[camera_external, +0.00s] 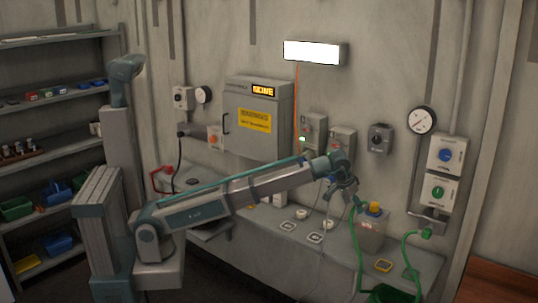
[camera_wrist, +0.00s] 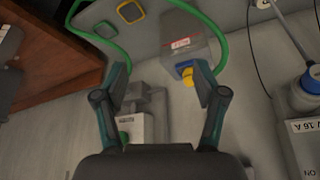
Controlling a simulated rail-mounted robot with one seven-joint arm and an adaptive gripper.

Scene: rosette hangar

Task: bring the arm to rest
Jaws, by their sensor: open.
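My gripper (camera_external: 343,187) is at the end of my outstretched arm, above the right part of the grey bench (camera_external: 326,250). In the wrist view my gripper (camera_wrist: 160,85) shows two teal-and-grey fingers spread apart with nothing held between them.
A green hose (camera_external: 408,258) runs from a wall fitting, and another green length passes near my gripper. Switch boxes (camera_external: 445,155), a gauge (camera_external: 422,120) and a grey cabinet (camera_external: 258,118) are on the wall. Shelves (camera_external: 50,92) with bins stand at left.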

